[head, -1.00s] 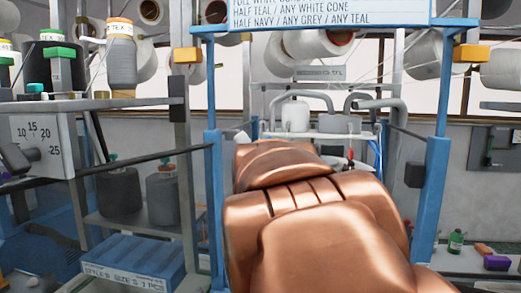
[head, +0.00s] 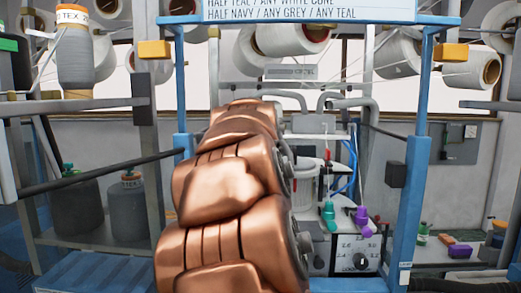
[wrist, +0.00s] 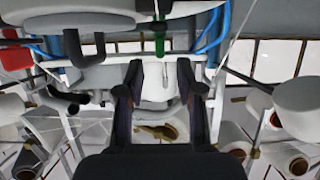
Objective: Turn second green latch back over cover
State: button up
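My copper arm fills the middle of the head view and hides my gripper there. In the wrist view my gripper (wrist: 160,72) shows two dark fingers standing apart, with nothing held between them. A narrow green part (wrist: 160,40) shows beyond the fingertips, near the top of that view; I cannot tell whether it is a latch. In the head view a teal-green part (head: 329,215) stands on the machine, right of my arm, beside a purple part (head: 362,220). I cannot make out a cover or tell which part is the second green latch.
Yarn cones (head: 75,55) stand on the left shelf. Bottles and a purple box (head: 460,251) lie at the right.

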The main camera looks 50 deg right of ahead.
jog(key=p+x, duration=0.1)
jog(key=x, duration=0.4)
grip_shut()
dwell(0.4)
